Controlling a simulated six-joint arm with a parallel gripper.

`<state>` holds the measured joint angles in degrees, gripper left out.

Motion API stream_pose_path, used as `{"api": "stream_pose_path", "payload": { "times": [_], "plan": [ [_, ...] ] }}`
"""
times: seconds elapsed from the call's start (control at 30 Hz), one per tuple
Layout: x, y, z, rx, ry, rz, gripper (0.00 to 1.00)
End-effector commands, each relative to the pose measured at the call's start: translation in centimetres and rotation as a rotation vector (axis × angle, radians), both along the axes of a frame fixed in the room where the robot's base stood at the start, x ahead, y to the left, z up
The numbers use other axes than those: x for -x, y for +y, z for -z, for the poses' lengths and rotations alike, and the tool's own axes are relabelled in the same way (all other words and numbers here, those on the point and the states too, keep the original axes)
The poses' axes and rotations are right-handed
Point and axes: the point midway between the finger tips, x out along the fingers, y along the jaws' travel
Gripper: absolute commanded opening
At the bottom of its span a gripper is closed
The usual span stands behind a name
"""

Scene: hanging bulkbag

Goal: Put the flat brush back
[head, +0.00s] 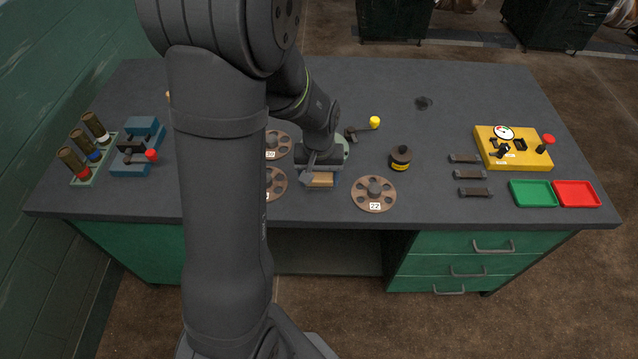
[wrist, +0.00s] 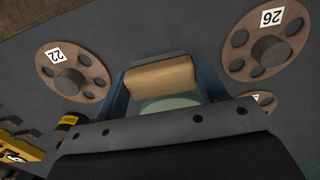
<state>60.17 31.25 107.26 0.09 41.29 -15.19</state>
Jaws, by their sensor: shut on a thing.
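The flat brush shows as a light wooden block with a dark grey edge, in the head view (head: 320,180) and the wrist view (wrist: 162,82). My gripper (head: 322,174) is shut on it, low over the front middle of the bench. In the wrist view its blue fingers (wrist: 160,88) stand at both ends of the wood. My arm and gripper hide part of the brush. Whether it touches the bench I cannot tell. A pale green rounded thing (wrist: 170,103) shows just past the wood in the wrist view, largely hidden.
Numbered wheels lie close by: 22 (head: 374,195) to the right, others (head: 270,184) to the left. A crank with a yellow knob (head: 374,122) and a black pot (head: 400,158) stand nearby. Trays (head: 533,193) and a yellow box (head: 513,160) are at right.

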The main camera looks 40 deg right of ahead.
Motion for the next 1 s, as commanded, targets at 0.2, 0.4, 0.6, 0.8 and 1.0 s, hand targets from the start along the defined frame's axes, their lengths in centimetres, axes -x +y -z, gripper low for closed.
{"api": "stream_pose_path", "payload": {
  "times": [0.2, 0.4, 0.6, 0.8, 1.0],
  "plan": [
    [0.1, 0.0, 2.9, -0.002, 0.001, 0.0, 0.4],
    [0.0, 0.0, 3.0, 0.0, 0.0, 0.0, 0.4],
    [0.1, 0.0, 3.3, -0.001, 0.001, 0.0, 0.67],
    [0.1, 0.0, 3.3, -0.001, 0.001, 0.0, 0.87],
    [0.0, 0.0, 3.2, 0.0, 0.0, 0.0, 0.87]
  ]
}}
